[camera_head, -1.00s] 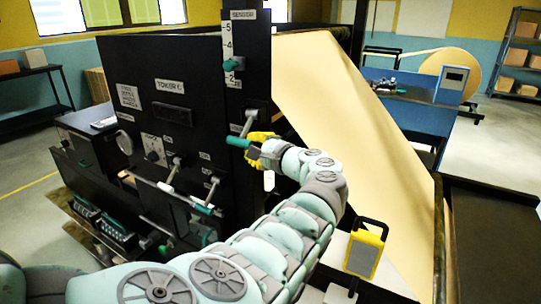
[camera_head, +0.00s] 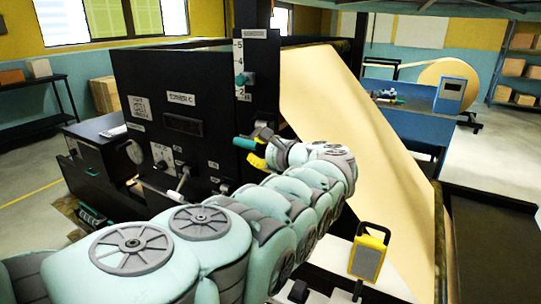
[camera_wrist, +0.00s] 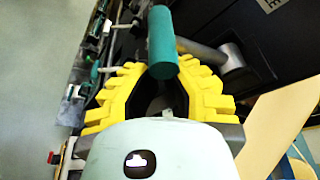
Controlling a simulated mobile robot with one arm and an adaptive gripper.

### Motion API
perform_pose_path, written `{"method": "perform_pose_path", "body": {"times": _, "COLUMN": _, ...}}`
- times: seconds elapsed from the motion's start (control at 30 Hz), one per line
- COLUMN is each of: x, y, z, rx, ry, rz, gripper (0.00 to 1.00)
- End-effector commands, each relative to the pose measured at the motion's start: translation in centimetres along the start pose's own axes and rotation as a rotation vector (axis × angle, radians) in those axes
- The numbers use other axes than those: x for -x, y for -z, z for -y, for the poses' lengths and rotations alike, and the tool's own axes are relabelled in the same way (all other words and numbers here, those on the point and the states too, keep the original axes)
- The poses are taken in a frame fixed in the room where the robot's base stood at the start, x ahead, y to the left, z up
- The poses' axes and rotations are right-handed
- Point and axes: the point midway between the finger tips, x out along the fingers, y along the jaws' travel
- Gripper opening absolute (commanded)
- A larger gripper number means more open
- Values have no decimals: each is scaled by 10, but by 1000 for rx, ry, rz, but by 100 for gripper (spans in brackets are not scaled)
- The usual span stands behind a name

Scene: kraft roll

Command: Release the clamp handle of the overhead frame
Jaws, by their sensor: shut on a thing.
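My gripper (camera_head: 259,156) has yellow ribbed fingers and is at the handle, seen partly behind my own wrist. In the wrist view my gripper (camera_wrist: 158,68) is shut on the handle, one finger on each side. The exact contact is partly hidden by the grip.
A numbered scale with a green slider (camera_head: 243,79) is just above the handle. Another lever (camera_head: 184,178) sticks out of the panel lower left. The sloping kraft paper sheet (camera_head: 330,115) is close on the right. A yellow-framed device (camera_head: 368,255) stands at lower right.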

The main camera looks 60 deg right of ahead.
Motion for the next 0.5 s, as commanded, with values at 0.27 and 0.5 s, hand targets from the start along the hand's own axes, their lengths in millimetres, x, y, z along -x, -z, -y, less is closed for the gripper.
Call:
{"method": "perform_pose_path", "body": {"times": 0.27, "x": -3, "y": -9, "z": 4, "rx": -92, "ry": -43, "rz": 19, "gripper": 0}}
{"method": "perform_pose_path", "body": {"times": 0.5, "x": -4, "y": -3, "z": 3, "rx": -207, "ry": -86, "rz": 17, "gripper": 0}}
